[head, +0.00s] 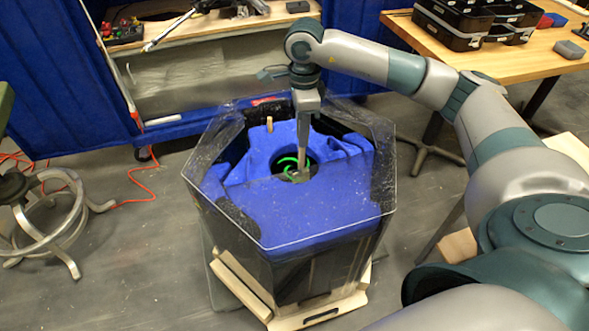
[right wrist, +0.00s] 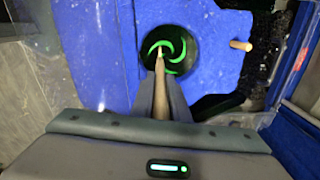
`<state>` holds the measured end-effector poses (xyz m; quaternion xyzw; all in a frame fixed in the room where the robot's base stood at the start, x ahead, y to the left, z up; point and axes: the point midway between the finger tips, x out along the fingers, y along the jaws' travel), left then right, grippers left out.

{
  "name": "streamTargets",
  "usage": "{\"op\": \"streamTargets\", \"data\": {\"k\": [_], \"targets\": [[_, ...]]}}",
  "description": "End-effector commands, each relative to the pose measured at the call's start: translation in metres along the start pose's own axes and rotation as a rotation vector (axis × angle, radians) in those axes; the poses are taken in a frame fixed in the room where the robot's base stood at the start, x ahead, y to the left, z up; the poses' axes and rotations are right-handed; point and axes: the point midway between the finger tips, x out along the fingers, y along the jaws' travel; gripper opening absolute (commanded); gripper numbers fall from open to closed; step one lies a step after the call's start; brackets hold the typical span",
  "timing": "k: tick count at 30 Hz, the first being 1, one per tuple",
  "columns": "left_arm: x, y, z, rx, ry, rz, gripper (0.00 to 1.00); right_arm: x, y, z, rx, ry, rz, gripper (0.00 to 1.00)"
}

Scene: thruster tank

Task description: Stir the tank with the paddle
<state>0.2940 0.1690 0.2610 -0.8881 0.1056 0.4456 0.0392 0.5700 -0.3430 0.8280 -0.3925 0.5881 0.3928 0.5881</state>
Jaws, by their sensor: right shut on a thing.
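The tank (head: 320,215) is a six-sided vessel with clear upper walls and blue material inside, standing in the middle of the head view. A round dark opening with a glowing green swirl (head: 287,162) lies in the blue; the swirl also shows in the right wrist view (right wrist: 170,47). My right gripper (head: 303,150) reaches down into the tank from above, over the opening. It is shut on the wooden paddle (right wrist: 161,98), whose far end points at the swirl. How deep the paddle's end sits is hard to tell. My left gripper is out of view.
A short wooden peg (head: 269,125) sticks up at the tank's back; it also shows in the right wrist view (right wrist: 240,45). The clear rim (head: 262,248) surrounds the gripper. A workbench with black cases (head: 470,20) stands back right, a metal stool (head: 45,220) at left.

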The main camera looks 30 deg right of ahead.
Motion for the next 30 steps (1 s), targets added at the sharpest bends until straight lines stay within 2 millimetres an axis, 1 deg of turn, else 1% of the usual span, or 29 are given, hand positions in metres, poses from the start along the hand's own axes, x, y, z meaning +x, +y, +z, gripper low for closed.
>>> {"op": "streamTargets", "data": {"k": [8,15,18,30], "targets": [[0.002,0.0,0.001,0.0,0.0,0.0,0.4,0.001,-0.004,-0.001,0.002,0.0,0.0,0.0],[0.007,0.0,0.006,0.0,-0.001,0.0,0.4,0.001,-0.02,-0.007,0.003,0.0,-0.001,0.0],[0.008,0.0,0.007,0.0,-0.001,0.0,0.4,0.0,-0.024,-0.009,0.001,0.0,-0.001,0.0],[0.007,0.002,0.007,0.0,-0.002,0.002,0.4,0.0,-0.025,-0.009,0.0,0.0,0.0,0.0]]}}
